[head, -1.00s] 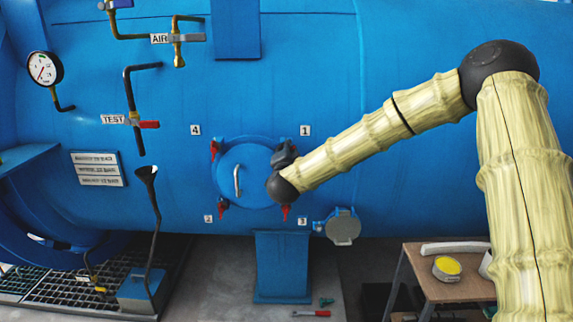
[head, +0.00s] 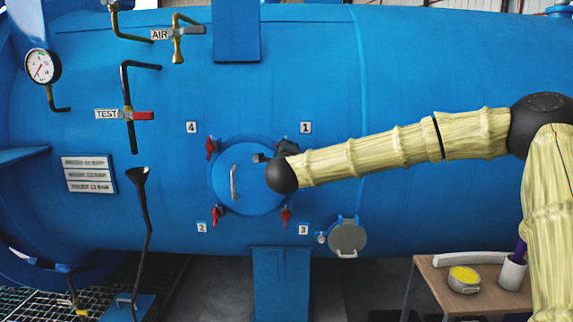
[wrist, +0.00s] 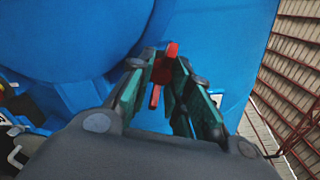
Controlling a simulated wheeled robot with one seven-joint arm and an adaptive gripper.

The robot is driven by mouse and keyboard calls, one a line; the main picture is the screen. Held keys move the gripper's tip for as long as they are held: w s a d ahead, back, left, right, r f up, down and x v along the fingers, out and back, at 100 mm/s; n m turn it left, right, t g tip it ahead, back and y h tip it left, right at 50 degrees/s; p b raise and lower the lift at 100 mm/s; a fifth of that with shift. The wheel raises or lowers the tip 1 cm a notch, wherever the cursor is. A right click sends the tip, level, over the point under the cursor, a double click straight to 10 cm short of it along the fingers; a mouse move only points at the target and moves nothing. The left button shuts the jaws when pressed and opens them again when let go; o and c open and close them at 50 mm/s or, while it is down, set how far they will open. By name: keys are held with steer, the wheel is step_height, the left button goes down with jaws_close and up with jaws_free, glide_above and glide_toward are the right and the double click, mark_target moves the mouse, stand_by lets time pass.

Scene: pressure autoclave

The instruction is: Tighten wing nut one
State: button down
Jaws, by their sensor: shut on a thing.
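The red wing nut one (wrist: 171,51) sits between the green-padded fingers of my gripper (wrist: 161,68) in the wrist view, with one red wing rising above the fingertips and another reaching down between the fingers. My gripper is shut on it. In the head view, wing nut one is hidden behind my dark wrist, just below the label 1 (head: 306,128), at the upper right of the round blue door (head: 250,190). The door is closed and has a pale vertical handle (head: 233,183).
Red wing nuts show by label 4 (head: 211,148), label 2 (head: 216,215) and label 3 (head: 286,215). A small round grey cover (head: 347,238) is at the lower right. A table (head: 430,281) with a yellow-topped tin stands at right. A funnel pipe (head: 146,230) rises at left.

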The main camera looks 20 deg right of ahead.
steer(key=m+b, duration=0.4)
steer(key=b, duration=0.1)
steer(key=m+b, duration=0.4)
steer(key=b, duration=0.2)
steer(key=f+m+b, duration=0.1)
steer(key=m+b, duration=0.4)
steer(key=shift+a+b, duration=0.2)
steer(key=shift+b, duration=0.1)
steer(key=shift+r+m, duration=0.2)
steer(key=shift+m, duration=0.1)
steer(key=c, duration=1.3)
jaws_free()
steer(key=shift+d, duration=0.1)
steer(key=shift+r, duration=0.1)
steer(key=v, duration=1.2)
